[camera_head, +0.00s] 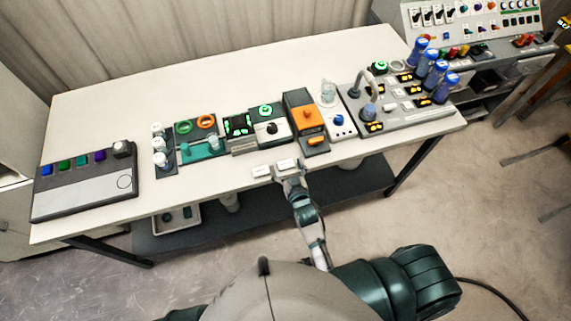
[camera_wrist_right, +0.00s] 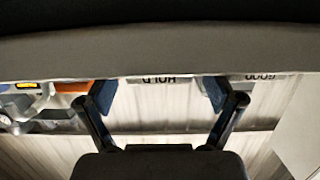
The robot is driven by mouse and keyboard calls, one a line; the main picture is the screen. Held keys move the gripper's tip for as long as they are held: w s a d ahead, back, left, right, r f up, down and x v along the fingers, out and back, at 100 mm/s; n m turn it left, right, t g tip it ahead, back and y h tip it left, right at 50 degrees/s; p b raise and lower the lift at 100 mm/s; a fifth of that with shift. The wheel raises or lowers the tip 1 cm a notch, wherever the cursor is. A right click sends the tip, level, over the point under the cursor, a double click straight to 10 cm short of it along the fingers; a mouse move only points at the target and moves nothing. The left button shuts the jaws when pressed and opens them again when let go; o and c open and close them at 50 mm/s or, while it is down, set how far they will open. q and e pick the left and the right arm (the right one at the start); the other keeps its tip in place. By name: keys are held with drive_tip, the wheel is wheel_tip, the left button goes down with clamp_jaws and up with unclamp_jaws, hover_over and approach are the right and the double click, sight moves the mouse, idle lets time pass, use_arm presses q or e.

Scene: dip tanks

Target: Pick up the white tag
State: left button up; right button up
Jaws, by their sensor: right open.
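Two white tags lie at the front edge of the table, a left one (camera_head: 262,171) and a right one (camera_head: 286,163). My right gripper (camera_head: 289,172) is at the table edge by the right tag. In the right wrist view my gripper (camera_wrist_right: 158,92) is open, with two blue-padded fingertips apart. One tag's edge (camera_wrist_right: 158,79), with upside-down lettering like HOLD, shows between the fingertips. The other tag's edge (camera_wrist_right: 262,77), lettered like GOOD, shows outside them. I cannot tell whether the fingers touch a tag. My left gripper is not in view.
The white table (camera_head: 110,100) carries a row of devices behind the tags, including an orange unit (camera_head: 301,108) and a grey panel with blue cylinders (camera_head: 408,118). A button panel (camera_head: 85,190) lies at the left. Bare tabletop separates it from the tags.

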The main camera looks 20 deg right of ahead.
drive_tip(key=c, duration=1.1)
drive_tip(key=shift+o, duration=0.2)
drive_tip(key=shift+r, duration=0.1)
